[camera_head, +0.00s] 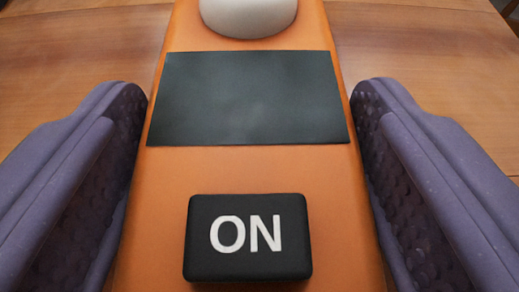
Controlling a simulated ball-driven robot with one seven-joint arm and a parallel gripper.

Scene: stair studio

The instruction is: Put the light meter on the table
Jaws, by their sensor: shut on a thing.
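The light meter (160,182) is an orange, flat body with a dark blank screen, a black button marked ON and a white dome at its far end. It fills the middle of the view and runs out of it at the bottom and top. My gripper (248,120) is shut on it, with one purple textured finger along each side. The wooden table (423,57) lies behind and beneath the meter. I cannot tell whether the meter touches the tabletop or is held above it.
Bare wooden surface shows on the left (70,60) and right of the meter, with no objects on it. A table edge and a darker area show at the top right corner, and a small dark patch is at the top left corner.

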